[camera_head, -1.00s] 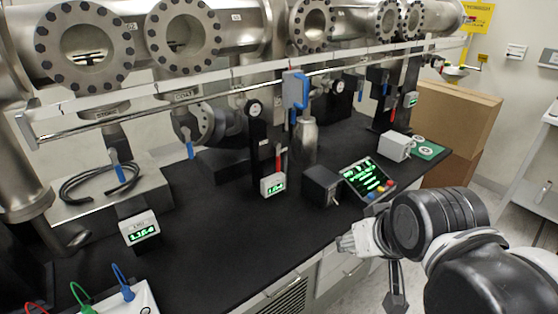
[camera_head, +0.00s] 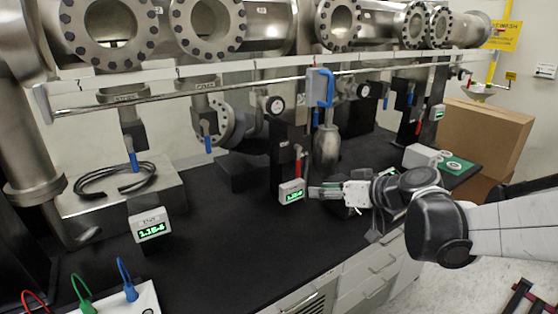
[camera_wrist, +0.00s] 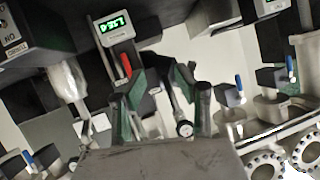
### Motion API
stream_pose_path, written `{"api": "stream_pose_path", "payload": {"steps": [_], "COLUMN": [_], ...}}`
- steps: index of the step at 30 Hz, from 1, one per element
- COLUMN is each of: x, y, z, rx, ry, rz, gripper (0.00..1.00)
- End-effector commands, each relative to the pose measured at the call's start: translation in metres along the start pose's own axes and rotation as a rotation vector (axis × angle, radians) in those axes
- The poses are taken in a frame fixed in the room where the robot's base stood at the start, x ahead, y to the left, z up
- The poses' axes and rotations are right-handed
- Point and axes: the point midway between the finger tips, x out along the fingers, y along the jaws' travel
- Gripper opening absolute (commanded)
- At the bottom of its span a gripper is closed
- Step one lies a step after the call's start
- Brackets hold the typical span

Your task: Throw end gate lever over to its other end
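I cannot read which lever is labelled end gate. A red lever (camera_head: 298,165) hangs at the bench middle, above a small box with a green display (camera_head: 291,190). It also shows in the wrist view (camera_wrist: 126,65), just beyond my left finger. Blue levers hang below the pipe, one at the left (camera_head: 133,160), one right of it (camera_head: 208,143). A larger blue handle (camera_head: 327,88) sits at the rail. My gripper (camera_head: 318,192) is beside the display box, low over the bench. In the wrist view my gripper (camera_wrist: 160,78) is open, its green-padded fingers apart, with no lever between them.
A metal rail (camera_head: 210,92) runs along the front of the flanged pipes. A steel cylinder (camera_head: 327,145) stands behind my gripper. A cardboard box (camera_head: 485,135) stands at right.

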Motion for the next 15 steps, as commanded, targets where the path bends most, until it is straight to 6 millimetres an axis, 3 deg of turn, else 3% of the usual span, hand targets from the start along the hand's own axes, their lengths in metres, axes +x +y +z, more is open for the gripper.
{"api": "stream_pose_path", "payload": {"steps": [6,15], "x": [0.030,0.042], "y": [0.049,0.094], "z": [-0.001,0.001], "rx": [-0.093,-0.192], "ry": [0.190,0.388], "rz": [-0.041,-0.037], "gripper": [0.31,0.31]}}
